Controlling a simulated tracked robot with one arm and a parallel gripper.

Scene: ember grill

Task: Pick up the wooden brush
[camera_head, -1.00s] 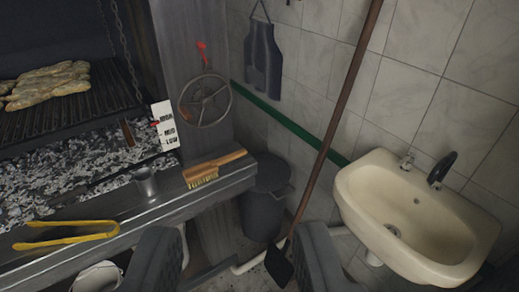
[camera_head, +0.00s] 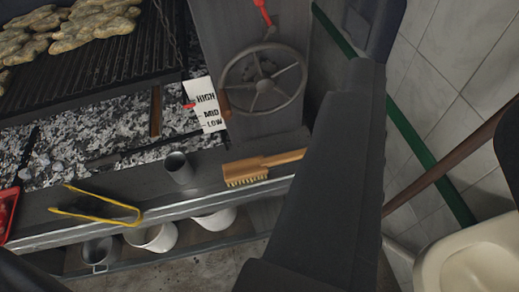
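The wooden brush (camera_head: 262,168) lies on the metal front ledge of the grill, right of centre. Its light brown handle points right and its yellowish bristles face the front on the left end. My gripper (camera_head: 190,245) shows as dark parts standing wide apart, one large at the right and one cut off in the lower left corner. The large part passes just right of the handle's end in the picture and may hide its tip. Nothing is held between the parts, and the brush rests free on the ledge. I cannot see the fingertips clearly.
A metal cup (camera_head: 179,167) and yellow tongs (camera_head: 97,205) lie left of the brush. A handwheel (camera_head: 262,82) and a height label (camera_head: 207,105) are behind it. White buckets (camera_head: 152,237) stand below the ledge. A cream sink (camera_head: 480,265) is at lower right.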

